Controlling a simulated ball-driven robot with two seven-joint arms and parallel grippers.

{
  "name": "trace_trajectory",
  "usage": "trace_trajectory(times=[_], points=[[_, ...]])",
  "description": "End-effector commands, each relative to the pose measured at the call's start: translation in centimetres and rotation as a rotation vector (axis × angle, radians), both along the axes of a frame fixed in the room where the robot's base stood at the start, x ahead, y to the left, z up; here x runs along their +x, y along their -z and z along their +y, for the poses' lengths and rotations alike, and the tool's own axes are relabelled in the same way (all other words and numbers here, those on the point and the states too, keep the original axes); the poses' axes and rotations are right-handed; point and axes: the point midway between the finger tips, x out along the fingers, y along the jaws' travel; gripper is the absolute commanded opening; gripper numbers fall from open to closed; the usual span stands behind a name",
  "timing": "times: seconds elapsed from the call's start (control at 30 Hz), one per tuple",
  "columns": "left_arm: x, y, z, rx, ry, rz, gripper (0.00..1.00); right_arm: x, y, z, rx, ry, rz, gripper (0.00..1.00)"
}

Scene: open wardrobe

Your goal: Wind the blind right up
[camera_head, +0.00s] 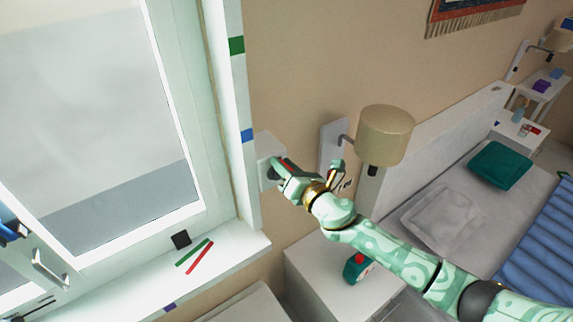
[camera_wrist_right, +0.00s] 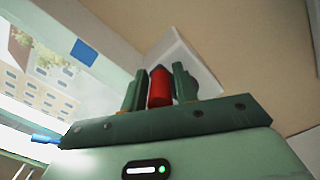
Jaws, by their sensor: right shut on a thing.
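The window (camera_head: 100,120) stands at the left of the head view, with a pale upper area and a darker grey band below. I cannot tell which part of it, if any, is the blind. A white wall plate (camera_head: 265,148) is fixed beside the window frame and also shows in the wrist view (camera_wrist_right: 174,52). My right gripper (camera_head: 283,172) is at this plate. In the wrist view its two green fingers (camera_wrist_right: 159,90) are shut around a red upright grip (camera_wrist_right: 160,88). A dark round part (camera_wrist_right: 189,84) shows behind the right finger.
The window sill (camera_head: 225,262) holds a black square and green and red sticks (camera_head: 200,258). A beige wall lamp (camera_head: 385,134) is close to my right wrist. A white bedside cabinet (camera_head: 310,265) stands below my arm, and the bed (camera_head: 440,215) is at the right.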

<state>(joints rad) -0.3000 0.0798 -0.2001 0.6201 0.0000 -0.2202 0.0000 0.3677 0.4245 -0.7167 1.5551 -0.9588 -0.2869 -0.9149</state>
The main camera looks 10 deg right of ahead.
Motion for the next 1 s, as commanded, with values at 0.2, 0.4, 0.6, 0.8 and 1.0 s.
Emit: trace_trajectory(times=[0.2,0.4,0.6,0.8,1.0], points=[[0.0,0.1,0.0,0.000,0.000,0.000,0.37,-0.5,1.1,0.4,0.002,-0.012,0.022,0.06],[0.0,0.1,0.0,0.000,0.000,0.000,0.37,-0.4,1.0,0.4,0.002,-0.011,0.021,0.45],[0.0,0.1,0.0,0.000,0.000,0.000,0.37,-0.3,0.7,0.2,0.001,-0.007,0.014,0.45],[0.0,0.0,0.0,0.000,0.000,0.000,0.37,-0.2,0.5,0.2,0.000,-0.005,0.011,0.45],[0.0,0.0,0.0,0.000,0.000,0.000,0.37,-1.7,0.6,-0.5,-0.002,-0.006,0.011,0.45]])
